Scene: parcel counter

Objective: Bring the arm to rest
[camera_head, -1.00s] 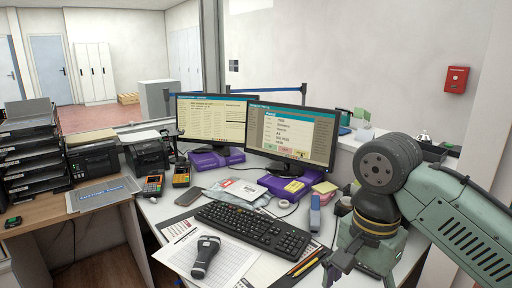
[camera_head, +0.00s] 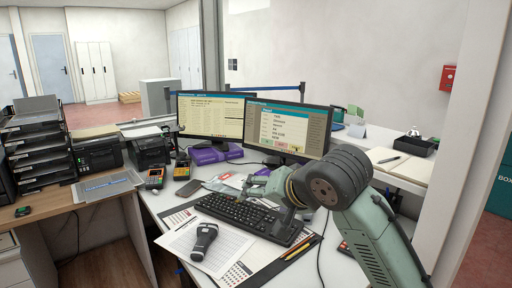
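My arm, grey-green with dark ribbed joint rings, reaches in from the lower right. My gripper (camera_head: 250,186) is at its end, pointing left above the far side of the black keyboard (camera_head: 235,212), in front of the right monitor (camera_head: 287,131). The fingers are small and partly merge with the clutter behind them, so I cannot tell whether they are open or shut. I see nothing clearly held in them.
A handheld scanner (camera_head: 204,240) lies on a paper sheet in front of the keyboard. Pencils (camera_head: 302,246) lie to its right. A left monitor (camera_head: 212,114), card terminals (camera_head: 155,178) and stacked trays (camera_head: 38,145) stand further left. An open notebook (camera_head: 400,163) lies on the right ledge.

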